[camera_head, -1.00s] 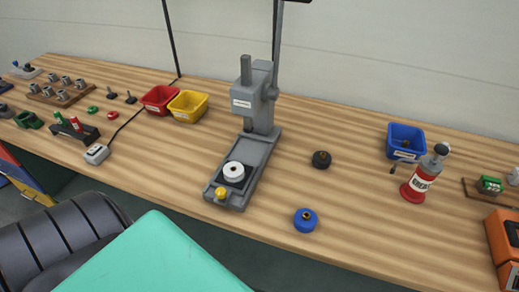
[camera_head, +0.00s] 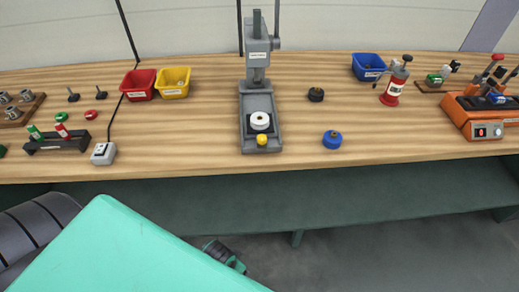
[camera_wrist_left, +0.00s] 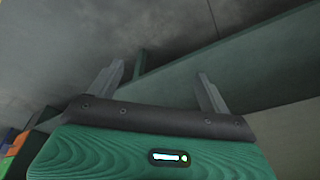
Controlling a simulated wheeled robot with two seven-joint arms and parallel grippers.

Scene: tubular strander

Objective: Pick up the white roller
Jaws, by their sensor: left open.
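The white roller (camera_head: 260,120) is a small white disc with a dark centre hole. It lies on the dark seat of the grey press (camera_head: 258,88), behind a yellow knob (camera_head: 262,140). My left gripper (camera_wrist_left: 161,70) is open in the left wrist view, with nothing between its fingers. That view shows grey floor and a green beam, not the roller. A dark and green part (camera_head: 224,254) shows low in front of the bench in the head view; I cannot tell which arm it belongs to.
The wooden bench (camera_head: 200,125) holds red (camera_head: 139,84) and yellow (camera_head: 174,82) bins left of the press. A black knob (camera_head: 316,95) and a blue one (camera_head: 332,140) stand to its right.

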